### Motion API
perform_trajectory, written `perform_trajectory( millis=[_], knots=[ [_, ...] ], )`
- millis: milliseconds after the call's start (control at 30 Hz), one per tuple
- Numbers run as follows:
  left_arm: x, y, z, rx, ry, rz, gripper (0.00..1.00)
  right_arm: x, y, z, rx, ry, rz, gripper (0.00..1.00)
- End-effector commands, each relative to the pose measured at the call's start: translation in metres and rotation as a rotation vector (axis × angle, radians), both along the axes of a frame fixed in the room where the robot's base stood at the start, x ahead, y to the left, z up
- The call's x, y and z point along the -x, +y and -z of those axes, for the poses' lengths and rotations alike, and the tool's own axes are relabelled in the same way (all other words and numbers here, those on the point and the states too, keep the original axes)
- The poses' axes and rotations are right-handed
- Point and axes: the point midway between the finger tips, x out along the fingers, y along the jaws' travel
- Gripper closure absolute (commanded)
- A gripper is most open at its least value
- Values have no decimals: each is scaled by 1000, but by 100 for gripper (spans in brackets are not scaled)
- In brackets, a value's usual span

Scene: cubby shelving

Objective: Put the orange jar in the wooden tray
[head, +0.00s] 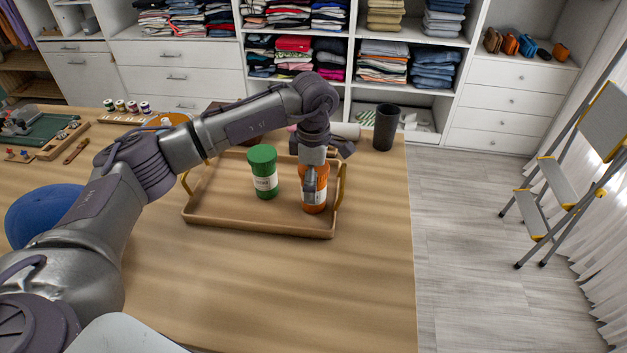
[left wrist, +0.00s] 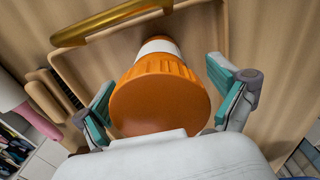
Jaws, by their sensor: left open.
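The orange jar (head: 315,196) stands upright in the right part of the wooden tray (head: 262,229), with a white label on its side. My left gripper (head: 313,178) is right above and around the jar from overhead, and hides part of it. In the left wrist view the jar's orange lid (left wrist: 160,102) sits between the two teal fingers of the gripper (left wrist: 160,108). The fingers are spread, with gaps to the lid on both sides. The tray's brass handle (left wrist: 108,22) shows beyond the jar. My right gripper is in neither view.
A green jar (head: 263,172) stands in the tray left of the orange one. A dark cup (head: 385,128) stands at the table's back right corner. A blue round object (head: 40,215) is at the left. The table front is clear.

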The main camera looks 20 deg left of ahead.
Motion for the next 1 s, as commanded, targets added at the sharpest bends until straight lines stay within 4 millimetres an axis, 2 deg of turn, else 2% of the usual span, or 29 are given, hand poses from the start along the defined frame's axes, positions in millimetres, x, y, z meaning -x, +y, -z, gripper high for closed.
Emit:
perform_trajectory(
  millis=[167, 400, 600, 733, 1000],
  knots=[
    [-1, 0, -24, 0, -6, 1, 4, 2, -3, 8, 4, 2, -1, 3],
    [-1, 0, -77, 1, -7, 0, 4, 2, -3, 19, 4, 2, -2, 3],
    [-1, -1, -108, 0, -3, 0, 4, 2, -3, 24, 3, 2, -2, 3],
    [-1, 0, -118, 0, -2, 0, 4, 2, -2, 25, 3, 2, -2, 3],
    [0, 0, -121, 1, 0, 0, 4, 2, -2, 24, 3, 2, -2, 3]
  ],
)
